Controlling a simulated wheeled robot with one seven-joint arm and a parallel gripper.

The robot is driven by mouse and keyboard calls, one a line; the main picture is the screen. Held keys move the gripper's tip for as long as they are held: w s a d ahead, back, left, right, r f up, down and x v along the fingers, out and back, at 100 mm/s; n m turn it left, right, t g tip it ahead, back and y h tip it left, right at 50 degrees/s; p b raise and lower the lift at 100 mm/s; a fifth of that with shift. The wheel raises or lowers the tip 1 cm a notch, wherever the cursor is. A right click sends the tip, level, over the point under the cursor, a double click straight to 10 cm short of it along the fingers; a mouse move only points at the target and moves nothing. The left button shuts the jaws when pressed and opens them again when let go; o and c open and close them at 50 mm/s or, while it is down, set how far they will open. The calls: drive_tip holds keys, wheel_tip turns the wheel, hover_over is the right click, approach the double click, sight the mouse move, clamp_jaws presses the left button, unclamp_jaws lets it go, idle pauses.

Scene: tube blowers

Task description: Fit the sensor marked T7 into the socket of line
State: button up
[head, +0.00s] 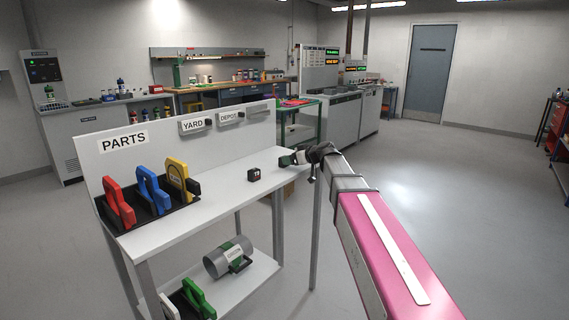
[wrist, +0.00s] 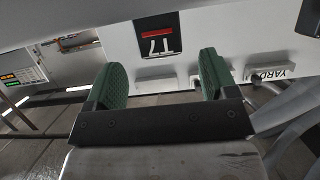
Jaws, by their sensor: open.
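The sensor marked T7 is a small black block (head: 254,175) on the white bench top; its label is too small to read surely in the head view. In the wrist view the black block (wrist: 155,42) has a red bar and T7 upside down, ahead of and between the finger pads. My gripper (head: 288,159) is over the bench's right end, just right of the block and apart from it. In the wrist view my gripper (wrist: 162,75) has its two green pads wide apart with nothing between. I cannot tell which fitting is the line's socket.
Grey fittings labelled YARD (head: 193,125) and DEPOT (head: 230,118) are on the bench's upright back panel. Red (head: 118,202), blue (head: 152,190) and yellow (head: 178,178) handled parts stand in a black rack at left. A grey cylinder (head: 228,257) lies on the lower shelf.

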drive_tip(key=x, duration=0.5)
drive_tip(key=shift+a+r, duration=0.1)
drive_tip(key=c, duration=1)
